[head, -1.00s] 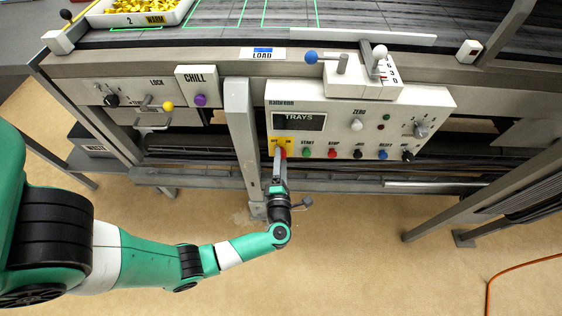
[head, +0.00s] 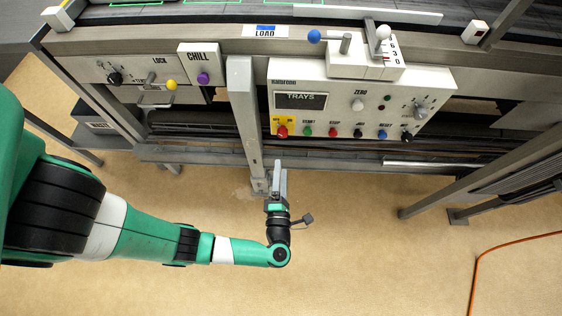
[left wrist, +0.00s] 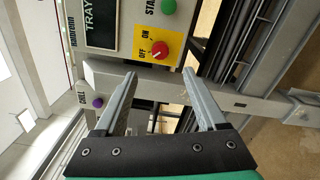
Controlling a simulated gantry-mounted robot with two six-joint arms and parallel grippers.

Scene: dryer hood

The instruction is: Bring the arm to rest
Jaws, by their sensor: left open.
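My left arm comes in from the left in the head view, and its gripper (head: 279,178) hangs in front of and below the control panel (head: 440,84). In the left wrist view the two fingers of the left gripper (left wrist: 160,92) stand apart with nothing between them. The red off/on knob (head: 282,131) on its yellow plate is beyond the fingertips and apart from them; it also shows in the left wrist view (left wrist: 160,50). My right gripper is not in view.
The panel carries a TRAYS display (head: 300,100) and several coloured knobs. A grey upright post (head: 244,115) stands just left of it. A purple CHILL knob (head: 203,79) and a yellow-tipped lever (head: 171,85) are farther left. An orange cable (head: 500,247) lies on the open floor.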

